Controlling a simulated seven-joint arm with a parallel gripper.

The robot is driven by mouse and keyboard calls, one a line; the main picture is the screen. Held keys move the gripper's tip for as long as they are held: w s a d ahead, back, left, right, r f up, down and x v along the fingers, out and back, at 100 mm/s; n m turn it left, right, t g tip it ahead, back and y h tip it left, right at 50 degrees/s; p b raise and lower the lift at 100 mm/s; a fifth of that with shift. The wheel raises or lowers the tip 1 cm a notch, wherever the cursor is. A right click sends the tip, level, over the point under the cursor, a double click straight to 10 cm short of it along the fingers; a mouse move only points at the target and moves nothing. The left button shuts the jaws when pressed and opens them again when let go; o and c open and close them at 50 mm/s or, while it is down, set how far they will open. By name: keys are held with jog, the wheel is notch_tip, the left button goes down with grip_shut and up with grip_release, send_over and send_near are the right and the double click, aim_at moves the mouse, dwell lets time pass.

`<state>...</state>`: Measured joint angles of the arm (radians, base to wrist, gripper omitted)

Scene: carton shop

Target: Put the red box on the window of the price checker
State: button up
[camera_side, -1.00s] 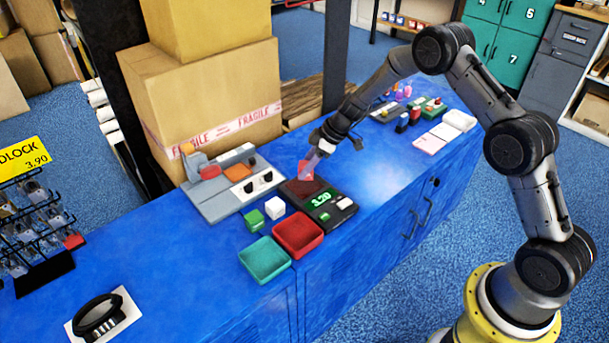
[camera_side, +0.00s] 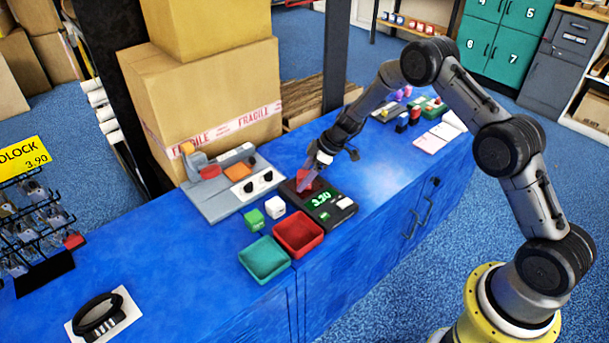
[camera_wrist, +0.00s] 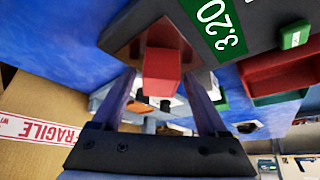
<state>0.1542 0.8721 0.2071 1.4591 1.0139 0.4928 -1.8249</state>
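The red box (camera_side: 303,177) is at the dark window (camera_side: 291,189) of the black price checker (camera_side: 342,211), whose green display reads 3.20. In the wrist view the red box (camera_wrist: 161,68) stands in front of the reddish-brown window (camera_wrist: 130,45), between my two fingers. My gripper (camera_wrist: 161,80) points down at the window, with its fingers on both sides of the box. Narrow gaps show between the fingers and the box, so it looks open around it. The box's underside is hidden, so full contact with the window cannot be confirmed.
A green box (camera_side: 254,220) and a white box (camera_side: 275,207) stand left of the checker. A red tray (camera_side: 319,243) and a green tray (camera_side: 287,268) lie in front. A grey device (camera_side: 216,205) is behind left. Cartons (camera_side: 215,85) stand at the back.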

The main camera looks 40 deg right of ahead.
jog(key=shift+r, duration=0.2)
jog(key=v, duration=1.2)
jog(key=s+a+r+m+h, duration=0.1)
jog(key=s+a+r+m, duration=0.15)
jog(key=s+r, duration=0.5)
jog(key=s+a+r+m, duration=0.1)
jog(key=s+a+r, duration=0.2)
jog(key=s+r, duration=0.5)
jog(key=s+r+m+h, duration=0.1)
jog(key=s+r+m, duration=0.1)
jog(key=s, duration=0.8)
jog(key=s+d+r+m+t+h, duration=0.1)
jog(key=s+r+m+h, duration=0.1)
jog(key=s, duration=0.9)
jog(key=shift+s+m, duration=0.35)
jog(key=shift+m, duration=0.4)
